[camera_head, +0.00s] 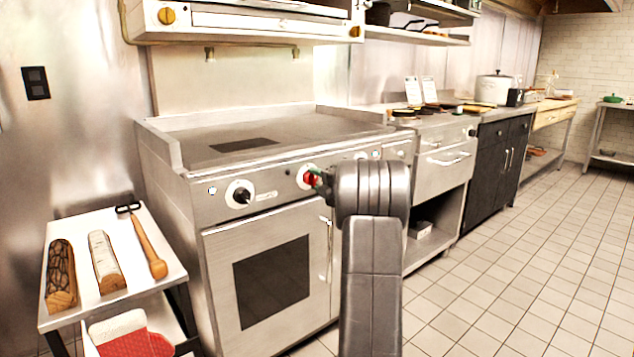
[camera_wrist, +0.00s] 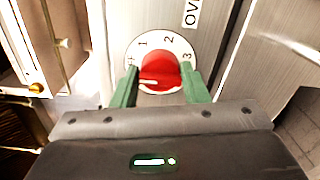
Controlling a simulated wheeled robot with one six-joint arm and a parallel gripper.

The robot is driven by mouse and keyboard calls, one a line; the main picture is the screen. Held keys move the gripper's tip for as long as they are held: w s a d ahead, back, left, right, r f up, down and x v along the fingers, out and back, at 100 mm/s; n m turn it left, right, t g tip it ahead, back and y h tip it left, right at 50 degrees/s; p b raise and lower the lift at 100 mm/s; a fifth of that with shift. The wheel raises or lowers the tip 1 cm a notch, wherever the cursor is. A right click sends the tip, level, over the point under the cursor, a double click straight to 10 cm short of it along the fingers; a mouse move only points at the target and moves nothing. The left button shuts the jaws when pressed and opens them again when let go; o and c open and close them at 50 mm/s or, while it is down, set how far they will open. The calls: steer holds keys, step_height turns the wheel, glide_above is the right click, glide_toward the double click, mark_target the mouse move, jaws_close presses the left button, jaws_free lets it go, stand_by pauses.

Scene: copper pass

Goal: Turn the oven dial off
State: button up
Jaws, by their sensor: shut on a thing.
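The red oven dial (camera_wrist: 160,70) sits on a white round plate marked 1, 2 and 3 in the wrist view. Its white pointer line lies toward the left, below the 1. My gripper (camera_wrist: 160,80) has its green fingers on either side of the dial and is shut on it. In the head view the red dial (camera_head: 308,177) shows on the stove's front panel, just left of my gripper (camera_head: 318,177), whose fingers are mostly hidden by my wrist. The oven door (camera_head: 218,262) is closed below the panel.
A black knob (camera_head: 241,195) is left of the red dial on the same panel. A side table (camera_head: 82,237) with wooden tools stands at the left front. Dark cabinets (camera_head: 490,165) line the right. The tiled floor (camera_head: 510,280) is clear at the right.

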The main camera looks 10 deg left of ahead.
steer(key=o, duration=1)
steer(key=shift+c, duration=0.2)
steer(key=p+v, duration=0.2)
steer(key=v, duration=1.1)
steer(key=shift+s+d+p, duration=0.25)
steer(key=shift+d+p, duration=0.05)
steer(key=shift+p, duration=0.1)
steer(key=b+x, duration=0.2)
steer(key=x, duration=1.1)
steer(key=shift+b, duration=0.35)
steer(key=shift+w+a, duration=0.3)
steer(key=shift+s, duration=0.1)
